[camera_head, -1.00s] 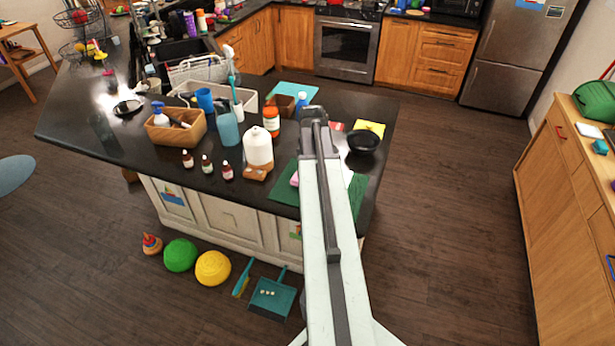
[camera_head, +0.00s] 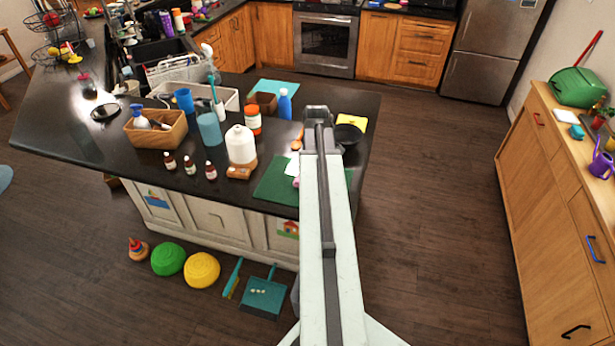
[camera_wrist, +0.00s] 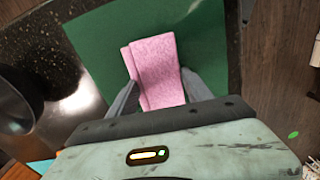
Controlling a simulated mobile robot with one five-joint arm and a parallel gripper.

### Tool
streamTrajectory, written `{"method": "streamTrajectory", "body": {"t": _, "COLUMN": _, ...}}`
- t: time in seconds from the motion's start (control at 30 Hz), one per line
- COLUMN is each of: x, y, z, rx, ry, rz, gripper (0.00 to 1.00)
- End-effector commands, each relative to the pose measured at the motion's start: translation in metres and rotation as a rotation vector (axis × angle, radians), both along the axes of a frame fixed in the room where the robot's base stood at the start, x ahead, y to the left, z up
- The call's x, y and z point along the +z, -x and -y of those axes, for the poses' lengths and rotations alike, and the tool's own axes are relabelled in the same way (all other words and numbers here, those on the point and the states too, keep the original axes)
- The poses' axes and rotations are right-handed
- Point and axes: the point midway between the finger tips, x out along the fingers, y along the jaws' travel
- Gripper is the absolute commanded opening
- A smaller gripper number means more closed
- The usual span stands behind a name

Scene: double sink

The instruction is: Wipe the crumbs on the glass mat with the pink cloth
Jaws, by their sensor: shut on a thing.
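The pink cloth (camera_wrist: 155,70) lies folded between my gripper's fingers (camera_wrist: 158,85) in the wrist view, over the green mat (camera_wrist: 105,45). My gripper is shut on it. Whether the cloth touches the mat cannot be told. In the head view the green mat (camera_head: 275,183) lies on the near right end of the dark counter, partly behind my arm. A small pink bit of the cloth (camera_head: 296,183) shows beside my arm there. No crumbs can be made out on the mat in either view.
A black pan or bowl (camera_head: 348,133) and a yellow item (camera_head: 352,122) stand beyond the mat. A white jug (camera_head: 240,145) and several small bottles (camera_head: 190,165) stand to its left. A dustpan (camera_head: 263,294) lies on the floor below. Floor to the right is clear.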

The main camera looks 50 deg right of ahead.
Motion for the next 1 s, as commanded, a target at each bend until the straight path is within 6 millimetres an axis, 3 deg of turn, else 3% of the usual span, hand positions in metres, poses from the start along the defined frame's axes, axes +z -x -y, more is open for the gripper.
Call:
{"method": "streamTrajectory", "body": {"t": 0.27, "x": 0.000, "y": 0.006, "z": 0.002, "rx": 0.000, "ry": 0.000, "rz": 0.000, "gripper": 0.20}}
{"method": "streamTrajectory", "body": {"t": 0.6, "x": -0.001, "y": 0.033, "z": 0.014, "rx": 0.000, "ry": 0.000, "rz": 0.001, "gripper": 0.20}}
{"method": "streamTrajectory", "body": {"t": 0.87, "x": 0.000, "y": 0.033, "z": 0.015, "rx": 0.001, "ry": 0.000, "rz": 0.000, "gripper": 0.20}}
{"method": "streamTrajectory", "body": {"t": 1.0, "x": 0.011, "y": 0.033, "z": 0.015, "rx": 0.001, "ry": 0.000, "rz": 0.001, "gripper": 0.20}}
